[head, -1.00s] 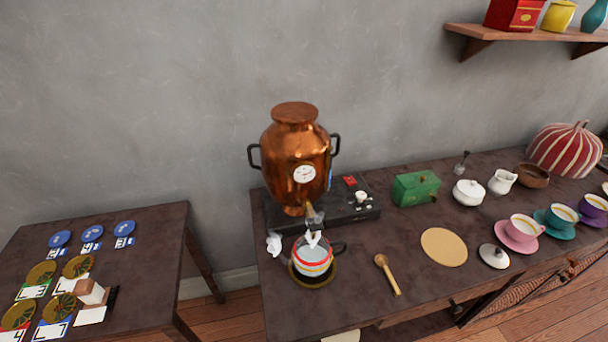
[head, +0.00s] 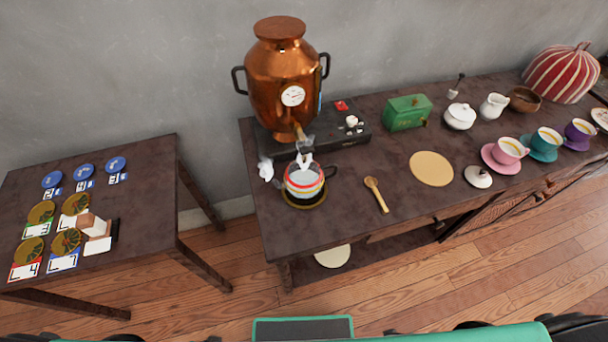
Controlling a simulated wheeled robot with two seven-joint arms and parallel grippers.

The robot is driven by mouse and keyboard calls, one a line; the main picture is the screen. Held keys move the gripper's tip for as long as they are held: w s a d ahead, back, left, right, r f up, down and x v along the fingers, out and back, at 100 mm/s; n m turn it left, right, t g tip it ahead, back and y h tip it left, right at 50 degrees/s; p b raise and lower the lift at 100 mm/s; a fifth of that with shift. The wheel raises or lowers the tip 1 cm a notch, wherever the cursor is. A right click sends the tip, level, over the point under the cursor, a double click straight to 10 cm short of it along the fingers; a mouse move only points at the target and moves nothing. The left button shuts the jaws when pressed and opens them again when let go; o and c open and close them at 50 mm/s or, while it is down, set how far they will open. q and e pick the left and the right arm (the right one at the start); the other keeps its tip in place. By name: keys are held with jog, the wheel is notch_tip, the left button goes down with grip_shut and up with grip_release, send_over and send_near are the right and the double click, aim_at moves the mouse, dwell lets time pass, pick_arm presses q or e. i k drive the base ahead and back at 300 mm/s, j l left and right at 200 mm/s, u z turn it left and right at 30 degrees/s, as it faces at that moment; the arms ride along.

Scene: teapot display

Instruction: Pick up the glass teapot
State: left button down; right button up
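The glass teapot (head: 303,182) stands upright on a dark round trivet (head: 304,203) near the front left of the dark table (head: 345,222). It is clear glass with red and yellow bands and a dark handle on its right. The spout of the copper urn (head: 283,85) is just behind and above its open top, and something white shows at the top. Neither gripper shows in the head view.
A wooden spoon (head: 376,194) and a tan round mat (head: 431,168) lie right of the teapot. A white lid (head: 478,177), cups on saucers and a green box (head: 408,112) are further right. A separate side table (head: 148,208) stands at the left, with floor between.

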aim_at(307, 184)
jog(key=z, duration=1.5)
jog(key=k+j+u, duration=0.1)
jog(key=j+u, duration=0.15)
jog(key=u, duration=0.25)
jog(key=j+u, duration=0.25)
jog(key=u, duration=0.25)
jog(key=k+l, duration=0.15)
jog(key=l, duration=0.4)
jog(key=k+l+z, duration=0.15)
jog(key=l, duration=0.95)
jog(key=k+l+z, duration=0.1)
jog(key=l, duration=0.45)
jog(key=k, duration=0.05)
